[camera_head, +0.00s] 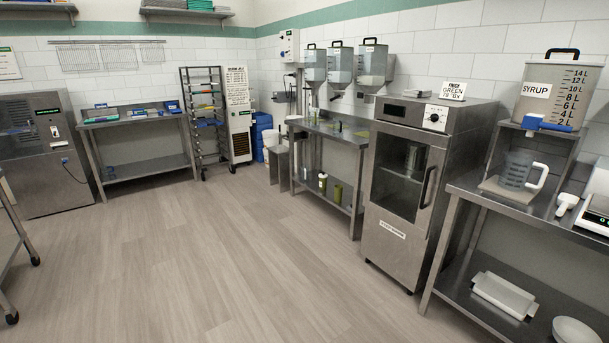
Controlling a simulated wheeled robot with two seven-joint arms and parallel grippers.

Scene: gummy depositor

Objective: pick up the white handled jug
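A clear measuring jug with a white handle (518,172) stands upright on a light flat plate or tray on the steel table at the right. Its handle points to the right. It is below the syrup tank (557,92) with its blue tap (547,125). Neither of my grippers is in view, and nothing is touching the jug.
A steel cabinet with a glass door (405,185) stands left of the jug's table (470,184). A white scoop (567,203) and a white scale (597,212) are right of the jug. A white tray (503,295) lies on the lower shelf. The floor (190,260) is clear.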

